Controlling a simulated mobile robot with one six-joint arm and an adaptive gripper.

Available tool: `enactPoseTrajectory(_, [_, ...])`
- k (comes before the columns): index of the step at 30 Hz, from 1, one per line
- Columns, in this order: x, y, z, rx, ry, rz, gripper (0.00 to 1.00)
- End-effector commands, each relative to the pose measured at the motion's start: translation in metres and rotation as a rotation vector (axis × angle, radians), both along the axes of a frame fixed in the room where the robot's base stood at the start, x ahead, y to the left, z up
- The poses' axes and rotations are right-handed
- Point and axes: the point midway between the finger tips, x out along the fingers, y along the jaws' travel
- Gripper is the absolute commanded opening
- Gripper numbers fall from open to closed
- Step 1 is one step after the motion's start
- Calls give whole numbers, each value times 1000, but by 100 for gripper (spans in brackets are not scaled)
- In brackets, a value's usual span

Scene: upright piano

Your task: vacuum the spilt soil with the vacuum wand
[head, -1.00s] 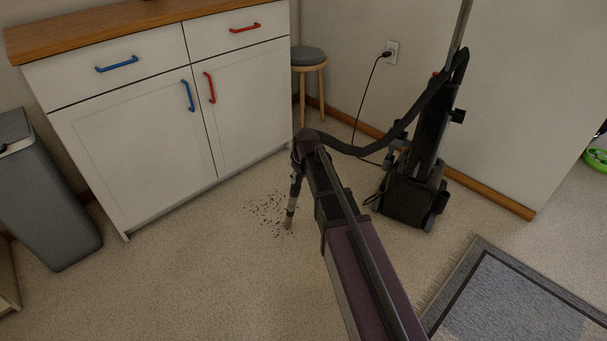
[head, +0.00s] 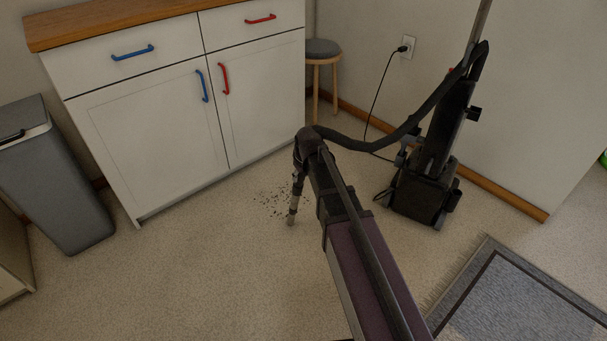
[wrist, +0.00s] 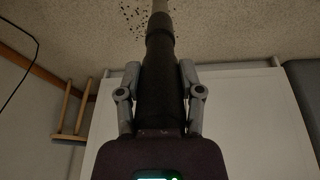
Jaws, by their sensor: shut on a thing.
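The spilt soil (head: 268,203) is a scatter of dark crumbs on the carpet in front of the cabinet. It also shows at the top of the wrist view (wrist: 133,22). My gripper (head: 300,165) is shut on the dark vacuum wand (wrist: 160,75). In the head view the wand (head: 292,213) points down, its pale tip at the right edge of the soil. I cannot tell whether the tip touches the floor. A black hose runs from the wand to the upright vacuum (head: 425,185). My arm hides part of the floor right of the wand.
A white cabinet (head: 150,130) stands behind the soil. A grey bin (head: 55,180) is at the left. A stool (head: 322,50) stands by the wall socket, where a cord (head: 375,100) is plugged in. A grey rug (head: 530,305) lies at the lower right. Carpet at front left is clear.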

Motion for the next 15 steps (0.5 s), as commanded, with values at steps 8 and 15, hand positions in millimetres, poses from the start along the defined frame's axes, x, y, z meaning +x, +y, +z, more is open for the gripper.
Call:
enactPoseTrajectory(8, [0, 0, 0, 0, -1, 0, 0])
enactPoseTrajectory(15, [3, 2, 0, 0, -1, 0, 0])
